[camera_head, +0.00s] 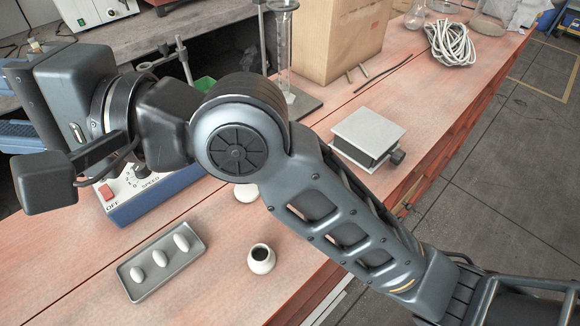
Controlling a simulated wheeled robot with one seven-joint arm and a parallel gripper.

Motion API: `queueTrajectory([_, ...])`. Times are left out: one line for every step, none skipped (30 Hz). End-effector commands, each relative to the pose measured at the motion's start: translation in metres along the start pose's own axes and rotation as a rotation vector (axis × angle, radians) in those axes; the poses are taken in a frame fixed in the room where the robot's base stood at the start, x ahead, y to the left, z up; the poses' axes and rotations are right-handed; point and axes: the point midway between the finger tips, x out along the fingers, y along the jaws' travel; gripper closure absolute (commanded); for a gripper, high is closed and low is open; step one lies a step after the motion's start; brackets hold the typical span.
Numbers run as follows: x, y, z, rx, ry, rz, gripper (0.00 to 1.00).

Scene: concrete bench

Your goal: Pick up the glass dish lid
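I cannot make out a glass dish lid for certain in the head view; my arm hides part of the bench. My gripper (70,100) is at the left end of my arm, above the bench near the blue device. Its fingertips do not show clearly, so I cannot tell whether it is open or holds anything.
A grey tray (137,291) with three white egg-shaped pieces and a small white pot (261,259) stand in front. A blue device (150,208), a metal platform (368,133), a cardboard box (340,35), a glass cylinder (283,45) and coiled rope (450,44) stand farther back.

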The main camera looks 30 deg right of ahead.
Motion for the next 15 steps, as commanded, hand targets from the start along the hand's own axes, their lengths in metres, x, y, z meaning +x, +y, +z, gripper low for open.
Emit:
queueTrajectory([0.003, 0.001, 0.001, 0.005, -0.035, 0.059, 0.54])
queueTrajectory([0.004, 0.005, 0.003, 0.017, -0.055, 0.096, 0.54])
queueTrajectory([0.005, 0.01, 0.003, 0.032, -0.076, 0.149, 0.54])
queueTrajectory([0.005, 0.015, 0.004, 0.044, -0.09, 0.191, 0.54])
queueTrajectory([0.004, 0.02, 0.004, 0.055, -0.101, 0.233, 0.54])
queueTrajectory([0.002, 0.027, 0.003, 0.071, -0.111, 0.292, 0.54])
queueTrajectory([0.0, 0.033, 0.002, 0.084, -0.117, 0.34, 0.54])
queueTrajectory([-0.003, 0.039, -0.001, 0.096, -0.118, 0.386, 0.54])
queueTrajectory([-0.008, 0.048, -0.004, 0.113, -0.117, 0.451, 0.54])
queueTrajectory([-0.012, 0.054, -0.007, 0.126, -0.113, 0.501, 0.54])
queueTrajectory([-0.018, 0.061, -0.011, 0.139, -0.105, 0.551, 0.54])
queueTrajectory([-0.026, 0.07, -0.016, 0.157, -0.091, 0.62, 0.54])
queueTrajectory([-0.033, 0.077, -0.022, 0.171, -0.076, 0.671, 0.54])
queueTrajectory([-0.04, 0.083, -0.028, 0.186, -0.058, 0.722, 0.54])
queueTrajectory([-0.052, 0.092, -0.035, 0.204, -0.031, 0.792, 0.54])
